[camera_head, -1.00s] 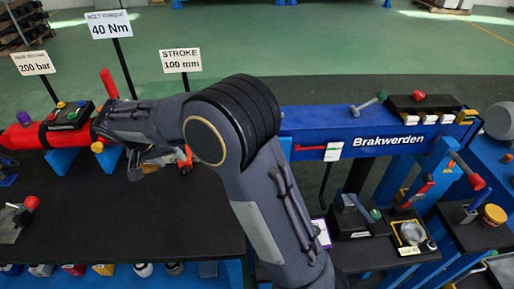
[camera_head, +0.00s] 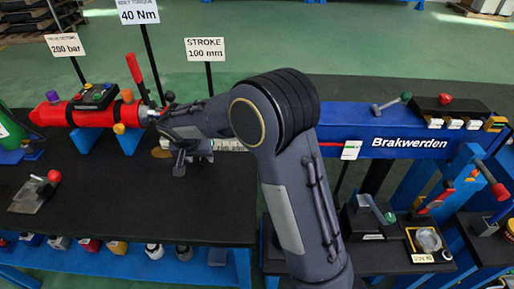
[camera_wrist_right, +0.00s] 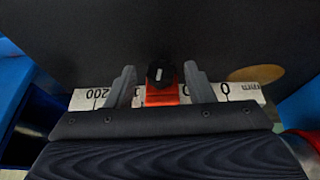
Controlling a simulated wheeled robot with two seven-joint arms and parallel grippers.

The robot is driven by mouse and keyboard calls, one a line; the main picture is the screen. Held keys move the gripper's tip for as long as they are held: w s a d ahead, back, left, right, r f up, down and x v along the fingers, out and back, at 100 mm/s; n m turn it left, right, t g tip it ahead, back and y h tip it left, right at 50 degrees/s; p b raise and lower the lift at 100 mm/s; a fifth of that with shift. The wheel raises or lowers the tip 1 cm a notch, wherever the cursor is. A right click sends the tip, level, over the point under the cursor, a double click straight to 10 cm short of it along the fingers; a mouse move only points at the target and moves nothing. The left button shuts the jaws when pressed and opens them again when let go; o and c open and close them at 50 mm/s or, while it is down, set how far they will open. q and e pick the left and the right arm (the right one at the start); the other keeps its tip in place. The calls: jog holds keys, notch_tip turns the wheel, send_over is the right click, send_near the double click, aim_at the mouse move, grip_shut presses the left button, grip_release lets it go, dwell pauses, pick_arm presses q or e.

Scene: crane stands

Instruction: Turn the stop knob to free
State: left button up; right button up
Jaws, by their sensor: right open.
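The stop knob (camera_wrist_right: 160,74) is black with a short white mark, which stands nearly upright in the right wrist view. It sits on a red stop block (camera_wrist_right: 161,96) over a pale scale (camera_wrist_right: 90,98) with printed numbers. My right gripper (camera_wrist_right: 160,88) is open, with one finger on each side of the knob and a visible gap on both sides. In the head view my right gripper (camera_head: 188,162) is low over the black bench, right of the red cylinder (camera_head: 85,113); the knob is hidden there. My left gripper is not in view.
A red lever (camera_head: 133,68) rises close to my right forearm. Signs on posts stand behind, including the STROKE sign (camera_head: 206,49). A blue beam (camera_head: 350,121) runs to the right. The front of the black bench (camera_head: 150,212) is mostly clear.

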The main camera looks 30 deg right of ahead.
jog(key=shift+s+d+f+m+t+y+b, duration=0.2)
jog(key=shift+d+m+t+y+b, duration=0.1)
jog(key=shift+t+y+b, duration=0.5)
pick_arm(q)
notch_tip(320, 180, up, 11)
jog(key=p, duration=1.3)
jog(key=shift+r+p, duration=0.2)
jog(key=shift+p, duration=0.2)
pick_arm(e)
jog(key=s+d+r+n+y, duration=0.1)
jog(key=s+d+r+y, duration=0.1)
jog(key=s+r, duration=0.9)
jog(key=s+d+r+n+y, duration=0.2)
jog(key=s+r, duration=0.9)
jog(key=s, duration=0.1)
jog(key=shift+s+d, duration=0.2)
jog(key=shift+d, duration=0.05)
jog(key=shift+r, duration=0.1)
jog(key=s+a+f+n+y, duration=0.1)
jog(key=s+a+f+n, duration=0.1)
jog(key=s, duration=0.7)
jog(key=shift+s+f+n, duration=0.2)
jog(key=shift+f+n, duration=0.1)
jog(key=shift+n, duration=0.1)
